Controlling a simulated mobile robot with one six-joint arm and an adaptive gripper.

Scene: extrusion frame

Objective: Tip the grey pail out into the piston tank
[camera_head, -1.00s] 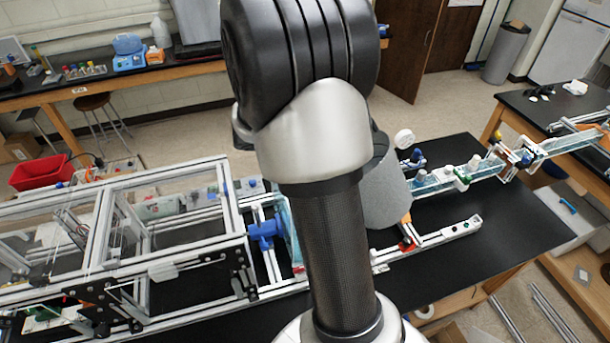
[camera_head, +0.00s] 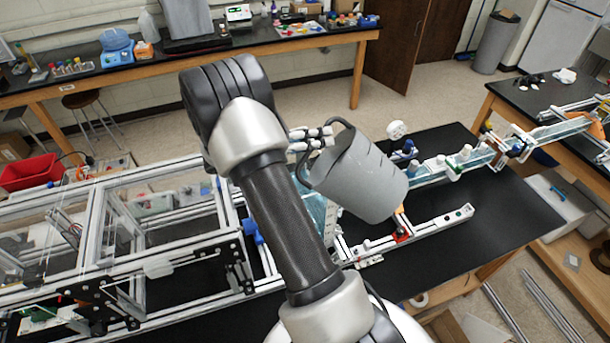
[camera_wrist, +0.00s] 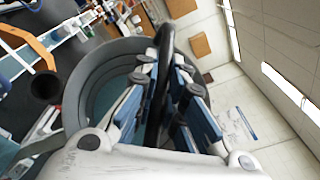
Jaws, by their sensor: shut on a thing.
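The grey pail (camera_head: 375,182) hangs in the air right of my forearm, over the rig on the black table. It is tilted, its mouth towards the upper left. My gripper (camera_head: 322,140) is at its left, shut on the pail's black handle. The wrist view shows the blue-padded fingers (camera_wrist: 168,95) around that handle and the pail's round rim (camera_wrist: 75,88), with a blue-green tint inside. A clear bluish-walled tank (camera_head: 316,208), which looks like the piston tank, stands at the pail's lower left, partly hidden by my arm. The pail is apart from it.
A framed clear enclosure (camera_head: 165,215) stands on the left. A rail with red parts (camera_head: 430,226) runs below the pail. A trough with bottles (camera_head: 455,160) extends to the upper right. The black tabletop (camera_head: 500,220) is bare at the right.

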